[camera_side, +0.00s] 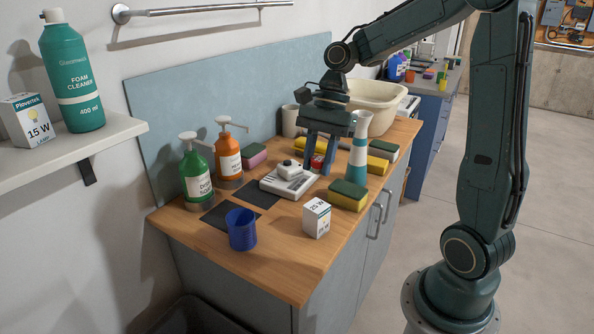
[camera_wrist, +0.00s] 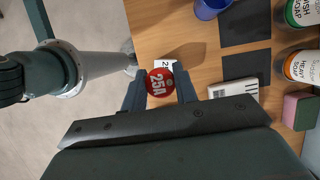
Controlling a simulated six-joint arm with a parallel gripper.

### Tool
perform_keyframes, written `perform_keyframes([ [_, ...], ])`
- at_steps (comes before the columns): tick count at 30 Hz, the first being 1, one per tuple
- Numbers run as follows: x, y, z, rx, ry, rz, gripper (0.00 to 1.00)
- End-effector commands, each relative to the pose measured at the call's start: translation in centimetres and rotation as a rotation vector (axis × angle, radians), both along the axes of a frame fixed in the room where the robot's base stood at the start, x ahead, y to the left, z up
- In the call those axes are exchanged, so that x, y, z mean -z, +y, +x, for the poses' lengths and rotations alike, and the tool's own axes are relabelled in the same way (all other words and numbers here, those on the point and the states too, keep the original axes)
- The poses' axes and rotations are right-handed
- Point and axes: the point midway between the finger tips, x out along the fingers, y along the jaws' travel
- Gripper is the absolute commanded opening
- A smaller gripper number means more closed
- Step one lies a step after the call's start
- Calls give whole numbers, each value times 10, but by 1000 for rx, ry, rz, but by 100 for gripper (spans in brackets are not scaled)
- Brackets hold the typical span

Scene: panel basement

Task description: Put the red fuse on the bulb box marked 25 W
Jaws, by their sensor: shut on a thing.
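The red fuse (camera_wrist: 160,83), round and marked 25A, is between my fingertips in the wrist view. It also shows as a red patch (camera_side: 317,161) in the side view. My gripper (camera_side: 319,168) is shut on it, fingers pointing down, behind the white device; its exact height is hard to tell. The white bulb box (camera_side: 317,217) stands upright near the worktop's front edge, with printing that looks like 25 W. In the wrist view the box (camera_wrist: 165,64) shows just beyond the fuse, which covers part of it. Fuse and box are apart in the side view.
A white device (camera_side: 288,183) lies between the dark mats and my gripper. A yellow-green sponge (camera_side: 348,195) and a white-teal bottle (camera_side: 358,150) stand close on the right. A blue cup (camera_side: 241,229) is left of the box. Soap bottles (camera_side: 196,172) stand behind. Another box (camera_side: 34,120) on the shelf reads 15 W.

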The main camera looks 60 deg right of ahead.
Motion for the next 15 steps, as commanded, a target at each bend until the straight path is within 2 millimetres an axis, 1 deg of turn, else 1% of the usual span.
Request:
perform_keyframes([
  [3, 1, -3, 0, 2, 0, 0, 7],
  [8, 5, -3, 0, 3, 1, 1, 7],
  [15, 31, -2, -1, 1, 3, 2, 7],
])
